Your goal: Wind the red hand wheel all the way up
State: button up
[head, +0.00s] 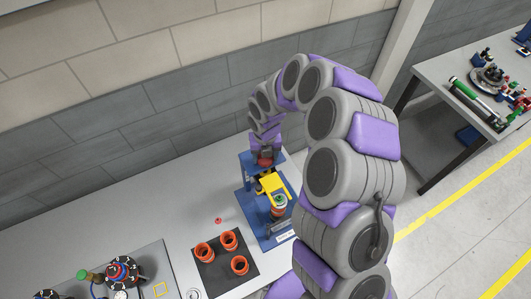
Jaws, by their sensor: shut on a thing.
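The red hand wheel (265,162) sits at the top of the blue fixture (247,201). It is mostly hidden under my gripper (265,155). My arm reaches over from the right and my gripper points down onto the wheel, shut on it. The fingers are small and partly hidden here. Below the wheel, the fixture carries a yellow part (272,184) and, in front of that, a round green-topped part (279,201). The wheel's turn angle cannot be made out.
A black mat (222,276) with several orange-red cups (229,240) lies left of the fixture. A small red piece (218,221) lies on the grey table (150,215). A grey board (150,260) with parts is at lower left. Another table (440,75) stands far right.

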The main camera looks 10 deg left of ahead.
jog(key=n, duration=0.2)
jog(key=shift+w+n, duration=0.1)
jog(key=shift+n, duration=0.3)
jog(key=shift+a+r+n, duration=0.1)
jog(key=shift+a+n, duration=0.05)
jog(key=shift+n, duration=0.95)
jog(key=o, duration=0.7)
jog(key=shift+o, duration=1.4)
jog(key=shift+w, duration=0.1)
